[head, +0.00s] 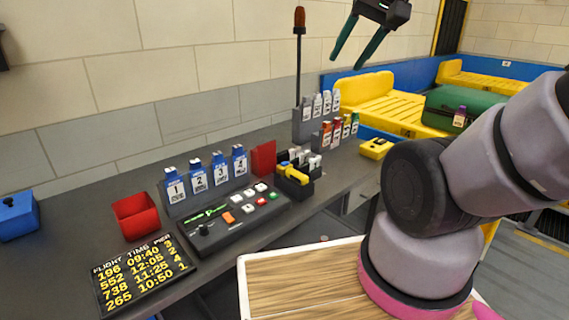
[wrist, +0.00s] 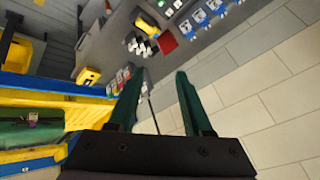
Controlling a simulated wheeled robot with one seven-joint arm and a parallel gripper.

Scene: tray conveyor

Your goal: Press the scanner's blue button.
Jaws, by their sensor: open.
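My gripper (head: 346,63) is open and empty, raised high near the wall above the back of the counter. Its two green fingers also show apart in the wrist view (wrist: 158,73). A yellow-handled tool (head: 293,175) rests in a black holder. My gripper is well apart from both.
A dark control panel (head: 226,234) with coloured buttons lies on the counter, with blue numbered tags behind it. A red bin (head: 136,217), blue box (head: 17,216) and flight board (head: 143,275) stand left. A lamp pole (head: 299,70) rises below-left of my gripper. Yellow conveyor trays (head: 390,101) lie right.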

